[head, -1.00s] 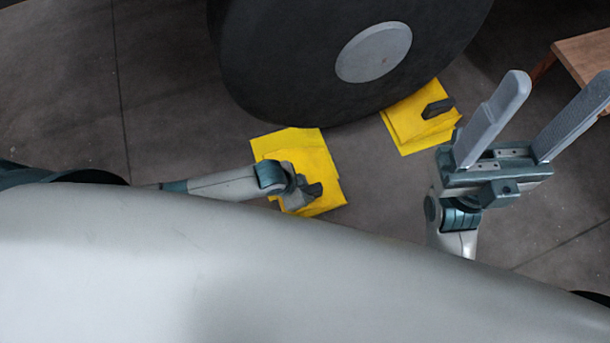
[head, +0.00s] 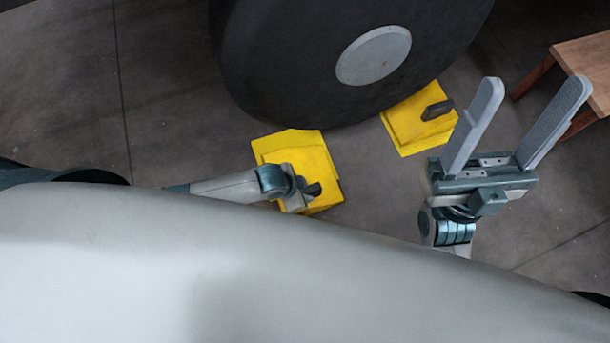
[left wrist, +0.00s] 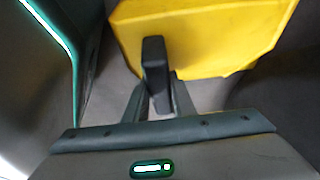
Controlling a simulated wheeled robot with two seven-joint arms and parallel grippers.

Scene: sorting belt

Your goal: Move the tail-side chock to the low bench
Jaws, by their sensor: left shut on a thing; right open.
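Two yellow chocks with dark handles lie at a large black wheel (head: 290,60). The left chock (head: 315,155) is at the wheel's lower left, and my left gripper (head: 308,190) is shut on its dark handle. In the left wrist view the handle (left wrist: 154,65) stands between the fingers, with the yellow chock body (left wrist: 215,35) beyond. The right chock (head: 405,125) sits by the wheel's lower right, its handle clear. My right gripper (head: 530,125) is open and empty, right of that chock. The low wooden bench (head: 590,60) is partly visible at the right edge.
My own pale body covers the bottom of the head view. Grey floor (head: 160,90) is open to the left of the wheel. The floor between the right chock and the bench is clear, apart from my right gripper above it.

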